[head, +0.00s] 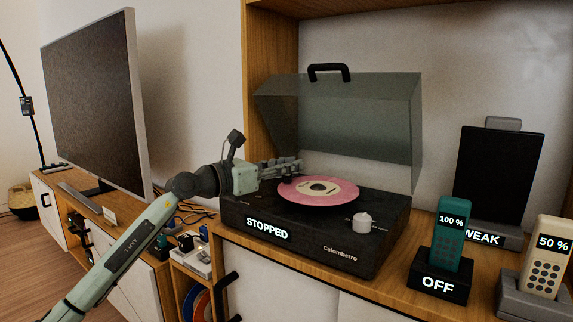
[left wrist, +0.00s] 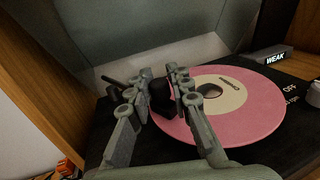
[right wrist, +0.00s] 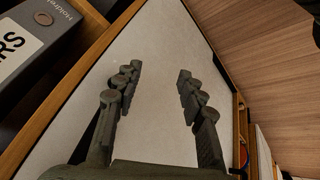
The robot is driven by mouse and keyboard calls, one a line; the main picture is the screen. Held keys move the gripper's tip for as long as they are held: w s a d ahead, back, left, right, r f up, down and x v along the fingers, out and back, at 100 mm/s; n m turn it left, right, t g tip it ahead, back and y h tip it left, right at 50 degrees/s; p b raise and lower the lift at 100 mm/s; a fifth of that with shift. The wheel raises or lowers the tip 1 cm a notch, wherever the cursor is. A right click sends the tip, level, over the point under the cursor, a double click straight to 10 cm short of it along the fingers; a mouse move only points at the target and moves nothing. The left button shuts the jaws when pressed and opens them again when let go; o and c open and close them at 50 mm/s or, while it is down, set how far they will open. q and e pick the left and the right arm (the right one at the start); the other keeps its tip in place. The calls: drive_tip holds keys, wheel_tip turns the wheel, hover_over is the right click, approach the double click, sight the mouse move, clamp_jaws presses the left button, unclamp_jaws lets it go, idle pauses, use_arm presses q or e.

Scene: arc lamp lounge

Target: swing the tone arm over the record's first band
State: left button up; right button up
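The turntable (head: 300,240) stands on the cabinet with its tinted lid (head: 340,120) up, and its label reads STOPPED. A pink record (head: 322,191) with a cream centre lies on it and also shows in the left wrist view (left wrist: 250,130). My left gripper (head: 290,168) is at the record's left rear edge. In the left wrist view its fingers close on both sides of a black block, seemingly the tone arm's end (left wrist: 161,97), over the record's edge. The rest of the tone arm is mostly hidden. My right gripper (right wrist: 157,80) is open and empty, away from the turntable.
A white knob (head: 362,222) is on the turntable's front right. A green handset (head: 453,235) over an OFF label, a cream handset (head: 545,256) and a dark panel (head: 497,175) marked WEAK stand to the right. A television (head: 95,105) stands at left. The raised lid borders the space behind my left gripper.

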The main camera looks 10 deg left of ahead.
use_arm(q)
drive_tip(key=o, duration=0.3)
drive_tip(key=shift+o, duration=0.2)
drive_tip(key=shift+r, duration=0.1)
drive_tip(key=shift+a, duration=0.1)
drive_tip(key=v, duration=1.2)
